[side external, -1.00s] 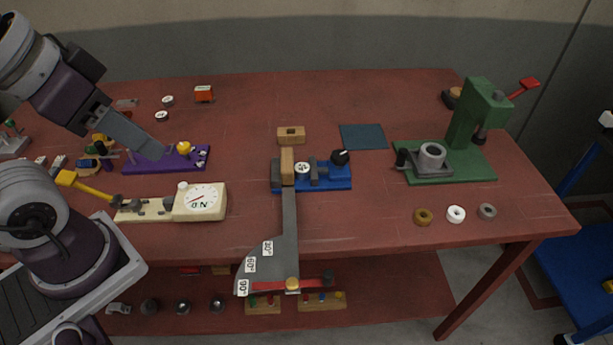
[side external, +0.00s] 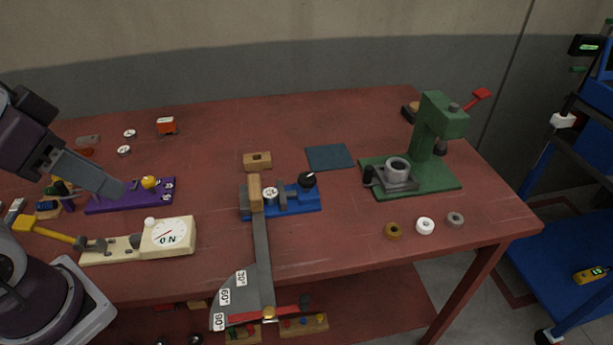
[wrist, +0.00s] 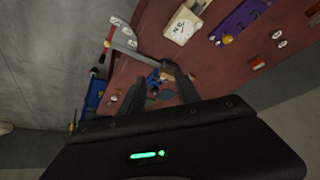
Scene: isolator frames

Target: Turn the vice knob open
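A blue fixture (side external: 295,203) sits mid-table with grey jaws, a wooden block (side external: 256,192) and a black knob (side external: 307,179) with a white mark at its right end. A grey vice (side external: 398,175) with a black knob (side external: 368,177) at its left stands on the green press base. I cannot tell which knob is meant. My gripper (side external: 112,190) is far left of both, above the purple fixture's left end in the picture. In the wrist view my gripper (wrist: 152,79) has its fingers apart and empty, with the blue fixture (wrist: 154,76) showing small and distant between them. The knobs are unclear there.
A grey angle plate with a red lever (side external: 290,310) overhangs the front edge. A dial gauge (side external: 168,235) and purple fixture (side external: 130,198) stand left. The green press (side external: 432,125) stands right, with three rings (side external: 425,226) before it.

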